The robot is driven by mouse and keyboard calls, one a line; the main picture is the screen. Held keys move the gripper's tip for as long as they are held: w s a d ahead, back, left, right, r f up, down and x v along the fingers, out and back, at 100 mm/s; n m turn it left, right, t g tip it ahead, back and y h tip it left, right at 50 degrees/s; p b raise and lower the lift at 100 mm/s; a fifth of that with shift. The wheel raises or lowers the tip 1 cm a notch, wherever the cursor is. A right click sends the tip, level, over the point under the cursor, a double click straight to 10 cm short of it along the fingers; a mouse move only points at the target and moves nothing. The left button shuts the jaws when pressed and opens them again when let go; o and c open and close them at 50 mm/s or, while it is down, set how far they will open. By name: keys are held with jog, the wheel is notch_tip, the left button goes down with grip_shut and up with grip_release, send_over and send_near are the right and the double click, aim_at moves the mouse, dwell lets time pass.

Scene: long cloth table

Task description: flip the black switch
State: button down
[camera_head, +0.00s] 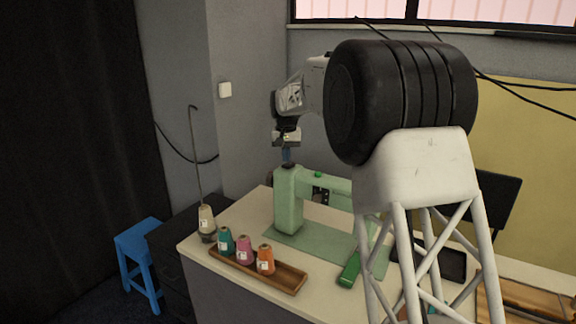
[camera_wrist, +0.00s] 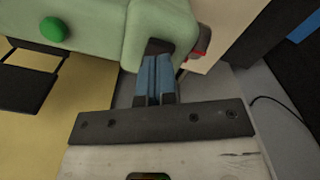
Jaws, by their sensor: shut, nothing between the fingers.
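A pale green sewing machine (camera_head: 289,205) stands on the table, and its body fills the top of the wrist view (camera_wrist: 95,50). My gripper (camera_head: 287,163) is shut and empty, pointing down at the top of the machine's upright column. Its blue fingers are together in the wrist view (camera_wrist: 157,62). A small dark piece (camera_wrist: 160,47) shows at the fingertips against the machine; it may be the black switch, but the fingers partly cover it. I cannot tell whether they touch it. A red and black part (camera_wrist: 203,42) shows at the machine's side.
A green button (camera_head: 318,174) is on top of the machine. A wooden tray (camera_head: 289,286) with teal, pink and orange thread cones lies in front. A cream cone (camera_head: 206,220) stands by a tall thread stand. A green object (camera_head: 349,269) lies near the machine. A blue stool (camera_head: 139,250) is left.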

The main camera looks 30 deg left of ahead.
aim_at(286, 165)
jog(key=shift+f, duration=0.95)
dwell(0.8)
jog(key=shift+r, duration=3.5)
